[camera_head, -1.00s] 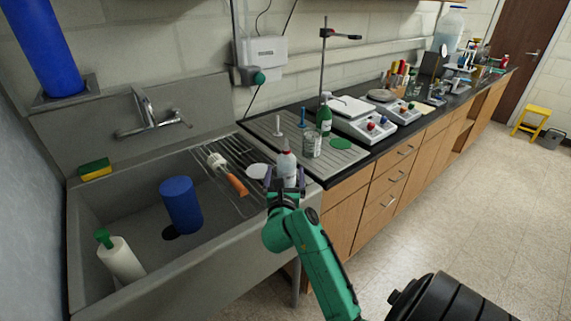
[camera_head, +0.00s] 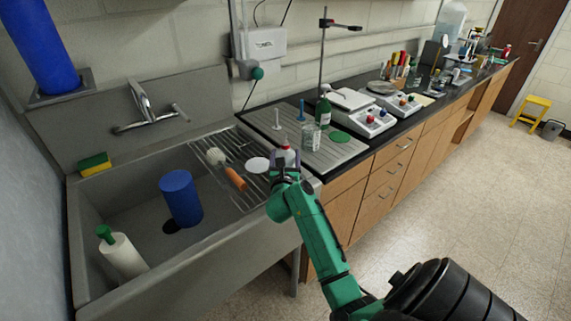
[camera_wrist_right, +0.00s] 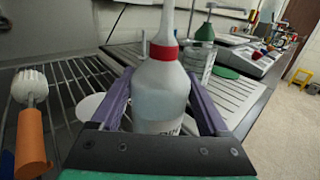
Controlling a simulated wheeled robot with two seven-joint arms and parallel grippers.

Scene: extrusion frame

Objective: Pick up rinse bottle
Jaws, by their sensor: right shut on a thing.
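The rinse bottle (camera_head: 287,156) is a translucent white squeeze bottle with a red collar and a white nozzle. It is upright at the left end of the bench, beside the sink rack. In the right wrist view the rinse bottle (camera_wrist_right: 161,88) stands between the two purple fingers. My right gripper (camera_head: 285,163) is shut on its body; in the head view the gripper hides the lower part of the bottle. The bottle's base is hidden, so I cannot tell whether it touches the surface. My left gripper is not in view.
A wire rack (camera_head: 262,178) with a brush (camera_head: 235,178) and a white disc (camera_head: 258,164) lies left of the bottle. The sink holds a blue cylinder (camera_head: 181,200).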

